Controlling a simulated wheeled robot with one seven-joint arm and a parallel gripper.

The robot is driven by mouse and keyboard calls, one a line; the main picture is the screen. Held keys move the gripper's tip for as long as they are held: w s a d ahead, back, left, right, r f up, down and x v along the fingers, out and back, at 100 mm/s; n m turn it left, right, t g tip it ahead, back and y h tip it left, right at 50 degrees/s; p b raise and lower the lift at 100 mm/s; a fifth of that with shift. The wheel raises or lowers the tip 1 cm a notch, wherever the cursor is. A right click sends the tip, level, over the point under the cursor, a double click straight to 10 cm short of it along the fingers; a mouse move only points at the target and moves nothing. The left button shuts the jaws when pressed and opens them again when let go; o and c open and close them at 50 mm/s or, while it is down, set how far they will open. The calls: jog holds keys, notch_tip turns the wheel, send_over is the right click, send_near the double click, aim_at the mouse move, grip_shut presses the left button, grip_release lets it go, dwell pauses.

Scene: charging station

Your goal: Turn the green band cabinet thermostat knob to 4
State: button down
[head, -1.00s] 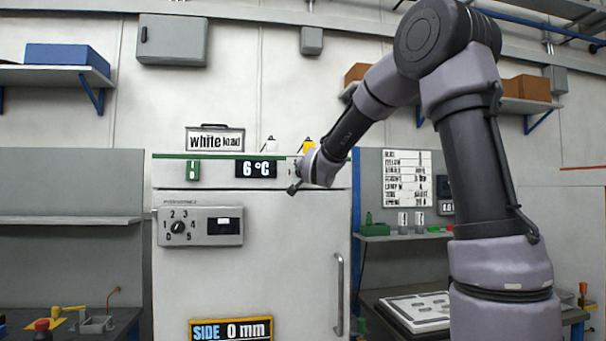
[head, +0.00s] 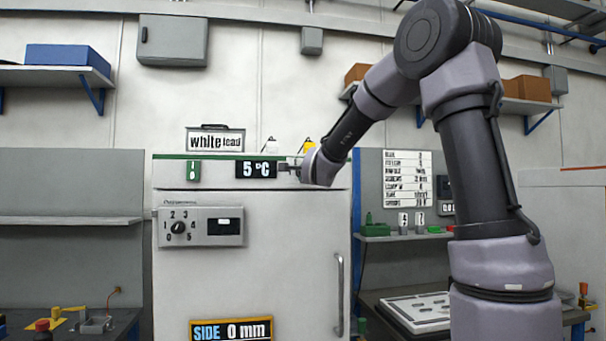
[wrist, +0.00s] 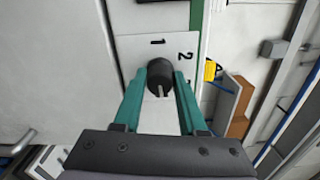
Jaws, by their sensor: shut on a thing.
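The cabinet (head: 290,260) has a green band (head: 230,156) along its top and a display (head: 256,170) reading 5 °C. In the wrist view, a round black knob (wrist: 160,73) with a pale pointer mark sits on a white dial plate (wrist: 135,50) showing a 1 and a 2. My gripper (wrist: 161,84) has its two teal fingers shut on the knob, one on each side. The other dial numbers are hidden or cut off. In the head view, my gripper (head: 287,168) is just right of the display and its wrist hides the knob.
Lower on the cabinet is a second control box (head: 200,226) with a black knob and numbers 0 to 5. A vertical door handle (head: 339,290) stands at the right. A workbench with a white tray (head: 418,308) is at right.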

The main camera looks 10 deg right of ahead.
jog(key=shift+f+m, duration=0.1)
jog(key=shift+m, duration=0.4)
jog(key=shift+c, duration=2.3)
grip_release()
jog(key=shift+s, duration=0.1)
jog(key=s, duration=1)
jog(key=shift+s, duration=0.35)
